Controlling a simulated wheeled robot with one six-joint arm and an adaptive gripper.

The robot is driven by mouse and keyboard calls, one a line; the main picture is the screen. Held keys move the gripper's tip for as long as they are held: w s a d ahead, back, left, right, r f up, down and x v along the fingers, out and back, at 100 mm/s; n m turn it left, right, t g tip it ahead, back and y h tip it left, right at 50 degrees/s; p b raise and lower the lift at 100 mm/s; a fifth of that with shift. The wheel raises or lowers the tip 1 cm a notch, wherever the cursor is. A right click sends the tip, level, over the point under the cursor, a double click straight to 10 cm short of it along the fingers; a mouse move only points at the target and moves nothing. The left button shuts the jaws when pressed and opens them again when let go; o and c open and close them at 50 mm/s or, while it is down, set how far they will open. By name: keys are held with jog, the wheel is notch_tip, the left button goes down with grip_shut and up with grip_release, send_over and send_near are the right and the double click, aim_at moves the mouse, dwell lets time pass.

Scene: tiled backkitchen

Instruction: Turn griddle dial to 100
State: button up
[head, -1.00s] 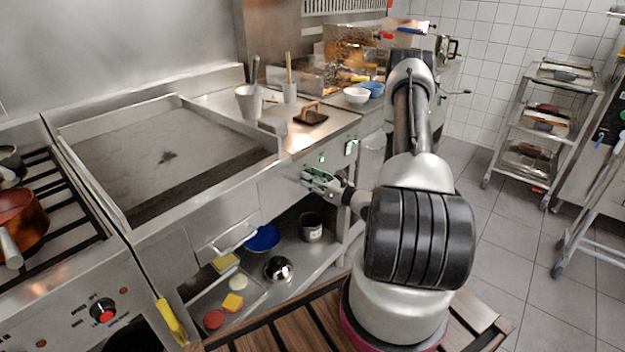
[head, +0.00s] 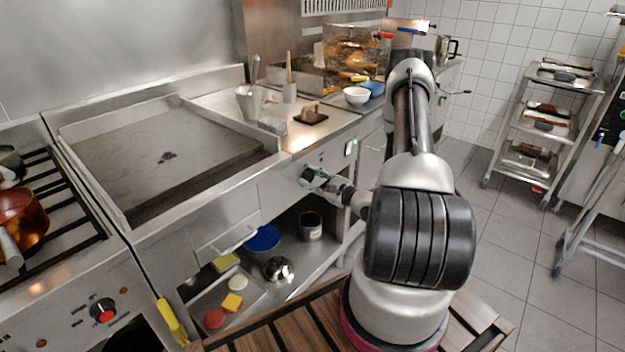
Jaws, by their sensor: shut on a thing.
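The griddle (head: 130,160) is a wide flat steel plate with raised walls, at the left of the counter. My gripper (head: 312,178) is at this panel, shut on the griddle dial (head: 308,174). The fingers cover most of the dial, so its pointer and scale cannot be read.
A stove with a copper pot (head: 20,218) and a red knob (head: 103,310) stands at the left. Below the panel, a shelf holds a blue plate (head: 263,238) and a food tray (head: 212,290). Containers and bowls stand on the counter above.

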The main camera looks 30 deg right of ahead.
jog(key=n, duration=0.5)
jog(key=shift+n, duration=0.3)
jog(key=n, duration=0.5)
jog(key=shift+n, duration=0.3)
jog(key=shift+f, duration=0.1)
jog(key=o, duration=1)
jog(key=shift+o, duration=0.2)
jog(key=v, duration=1.2)
